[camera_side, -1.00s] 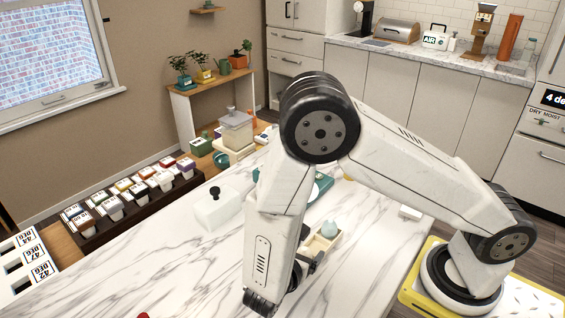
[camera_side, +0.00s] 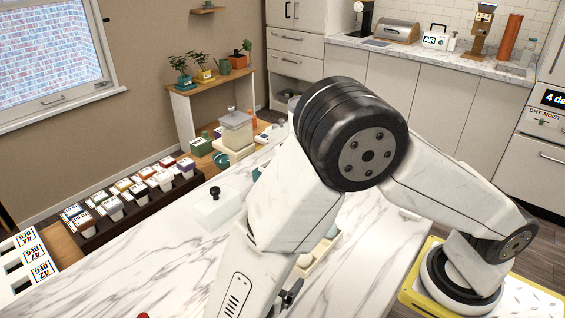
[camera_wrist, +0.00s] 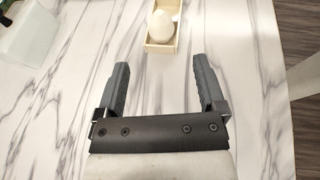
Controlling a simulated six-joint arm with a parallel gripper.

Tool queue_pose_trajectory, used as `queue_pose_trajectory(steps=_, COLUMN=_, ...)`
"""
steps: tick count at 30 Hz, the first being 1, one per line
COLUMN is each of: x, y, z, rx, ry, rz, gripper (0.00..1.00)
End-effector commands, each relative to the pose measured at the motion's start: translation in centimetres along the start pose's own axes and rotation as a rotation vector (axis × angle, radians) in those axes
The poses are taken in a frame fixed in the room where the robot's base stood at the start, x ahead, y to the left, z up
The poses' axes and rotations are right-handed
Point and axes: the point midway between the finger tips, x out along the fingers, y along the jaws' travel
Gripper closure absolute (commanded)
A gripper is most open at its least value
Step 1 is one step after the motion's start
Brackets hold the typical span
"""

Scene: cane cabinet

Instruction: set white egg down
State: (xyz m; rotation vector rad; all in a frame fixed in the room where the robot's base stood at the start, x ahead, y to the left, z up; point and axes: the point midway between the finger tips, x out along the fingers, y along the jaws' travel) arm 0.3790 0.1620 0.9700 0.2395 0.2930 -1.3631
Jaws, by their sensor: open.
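The white egg (camera_wrist: 161,25) sits in the near part of a small cream tray (camera_wrist: 160,47) in the wrist view, whose top edge cuts the tray off. In the side view the egg (camera_side: 304,261) shows as a pale shape in the tray (camera_side: 322,257), partly hidden by my arm. My gripper (camera_wrist: 158,68) is open and empty, its fingers apart over bare marble. The egg lies beyond the fingertips, apart from them. In the side view my arm hides most of the gripper.
A pale blue-green egg shape (camera_side: 332,230) shows farther back in the tray. A clear box with a black knob (camera_side: 216,205) stands on the marble counter (camera_side: 130,285). A dark rack of small labelled boxes (camera_side: 125,205) lies left. Bare marble surrounds the gripper.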

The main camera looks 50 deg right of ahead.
Motion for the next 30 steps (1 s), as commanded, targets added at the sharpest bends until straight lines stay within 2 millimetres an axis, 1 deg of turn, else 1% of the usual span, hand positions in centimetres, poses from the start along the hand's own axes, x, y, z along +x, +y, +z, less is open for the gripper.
queue_pose_trajectory(steps=5, x=-0.3, y=0.0, z=0.0, rx=0.000, ry=0.001, rz=0.001, gripper=0.11)
queue_pose_trajectory(steps=20, x=-0.2, y=0.0, z=0.1, rx=0.003, ry=0.006, rz=-0.005, gripper=0.11)
queue_pose_trajectory(steps=25, x=0.8, y=-0.1, z=0.6, rx=0.042, ry=0.065, rz=-0.060, gripper=0.11)
queue_pose_trajectory(steps=30, x=2.9, y=-0.6, z=1.7, rx=0.149, ry=0.212, rz=-0.191, gripper=0.11)
